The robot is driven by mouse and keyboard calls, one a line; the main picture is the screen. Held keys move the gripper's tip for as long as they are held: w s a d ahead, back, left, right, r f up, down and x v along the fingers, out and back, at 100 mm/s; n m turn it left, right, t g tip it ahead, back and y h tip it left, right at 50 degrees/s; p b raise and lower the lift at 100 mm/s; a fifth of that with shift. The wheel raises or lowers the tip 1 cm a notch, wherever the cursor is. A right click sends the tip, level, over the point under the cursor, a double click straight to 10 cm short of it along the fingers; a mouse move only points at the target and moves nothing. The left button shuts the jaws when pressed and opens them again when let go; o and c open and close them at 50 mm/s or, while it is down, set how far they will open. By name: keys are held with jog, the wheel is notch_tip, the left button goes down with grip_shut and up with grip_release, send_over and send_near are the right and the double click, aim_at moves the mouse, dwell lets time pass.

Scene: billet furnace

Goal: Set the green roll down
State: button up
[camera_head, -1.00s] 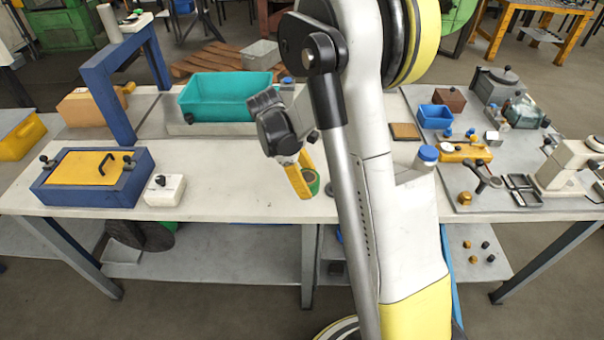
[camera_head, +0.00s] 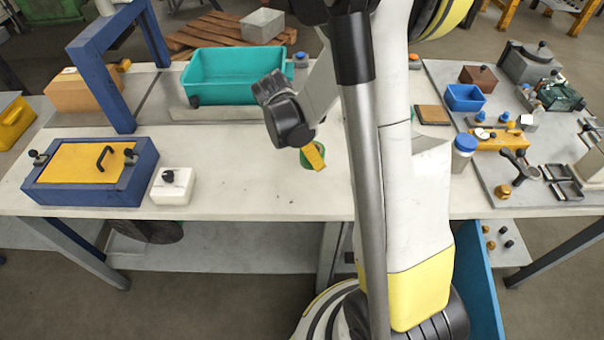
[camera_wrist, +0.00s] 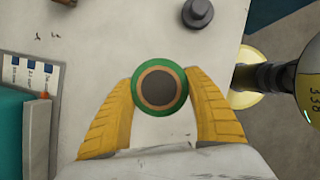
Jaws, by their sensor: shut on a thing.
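The green roll (camera_wrist: 160,88) is a green ring with a tan inner band and a dark centre, seen end-on in the wrist view. It sits between the two yellow fingers of my gripper (camera_wrist: 161,98), which is shut on it. In the head view my gripper (camera_head: 313,156) points down over the white tabletop (camera_head: 240,188). The green roll (camera_head: 305,160) shows there partly behind a yellow finger. I cannot tell whether its underside touches the table.
A teal bin (camera_head: 235,78) stands behind my gripper. A blue box with a yellow lid (camera_head: 90,172) and a white block with a black knob (camera_head: 172,186) are at left. A blue-capped bottle (camera_head: 464,154) stands at right. The table between is clear.

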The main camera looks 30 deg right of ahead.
aim_at(301, 163)
jog(key=a, duration=0.1)
jog(key=a+f, duration=0.2)
jog(key=shift+w+a+f+b, duration=0.15)
jog(key=shift+w+a+b, duration=0.1)
jog(key=shift+w+b, duration=0.15)
jog(key=shift+f+b, duration=0.8)
jog(key=shift+f, duration=1.2)
jog(key=shift+f, duration=0.1)
jog(key=o, duration=1.2)
